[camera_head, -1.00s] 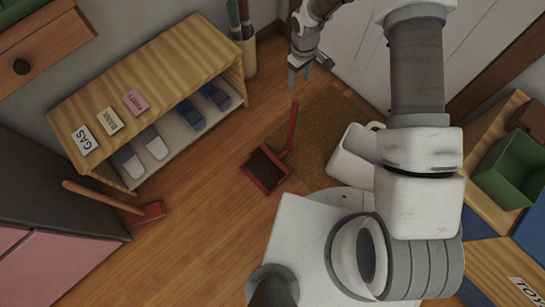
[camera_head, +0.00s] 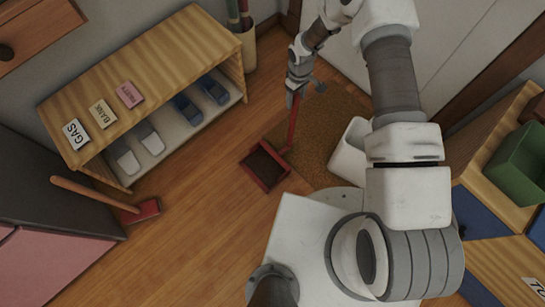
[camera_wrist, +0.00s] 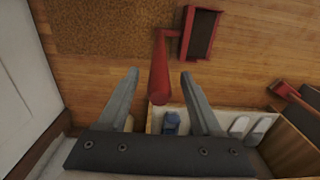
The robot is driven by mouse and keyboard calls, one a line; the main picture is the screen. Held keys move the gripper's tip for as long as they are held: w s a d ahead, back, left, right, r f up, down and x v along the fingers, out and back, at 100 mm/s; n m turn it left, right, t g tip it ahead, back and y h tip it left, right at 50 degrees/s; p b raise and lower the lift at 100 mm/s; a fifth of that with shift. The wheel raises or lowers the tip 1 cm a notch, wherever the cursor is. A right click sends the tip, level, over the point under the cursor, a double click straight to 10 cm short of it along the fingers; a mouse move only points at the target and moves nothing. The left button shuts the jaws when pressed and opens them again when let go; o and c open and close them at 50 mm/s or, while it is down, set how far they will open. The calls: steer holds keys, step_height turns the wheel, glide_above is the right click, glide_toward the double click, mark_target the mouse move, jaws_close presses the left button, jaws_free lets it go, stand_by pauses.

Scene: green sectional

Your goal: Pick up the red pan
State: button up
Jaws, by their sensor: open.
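The red pan (camera_head: 265,168) is a dustpan on the wood floor with a long red handle standing up from it. In the wrist view the pan (camera_wrist: 201,34) is at the upper middle, and its handle (camera_wrist: 160,66) points toward my gripper. My gripper (camera_head: 292,92) is at the top of the handle in the head view. In the wrist view my gripper (camera_wrist: 159,74) is open, and the handle's end shows between the two fingers without visible contact. How deep the handle reaches between them is hard to tell.
A wooden shoe shelf (camera_head: 150,70) with several shoes stands to the left. A red brush with a wooden handle (camera_head: 95,196) lies on the floor at left. A brown mat (camera_head: 325,135) lies beside the pan. A white door (camera_head: 450,40) is behind my arm.

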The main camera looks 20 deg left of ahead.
steer(key=shift+f, duration=0.9)
steer(key=shift+r, duration=0.1)
jaws_close()
stand_by(0.6)
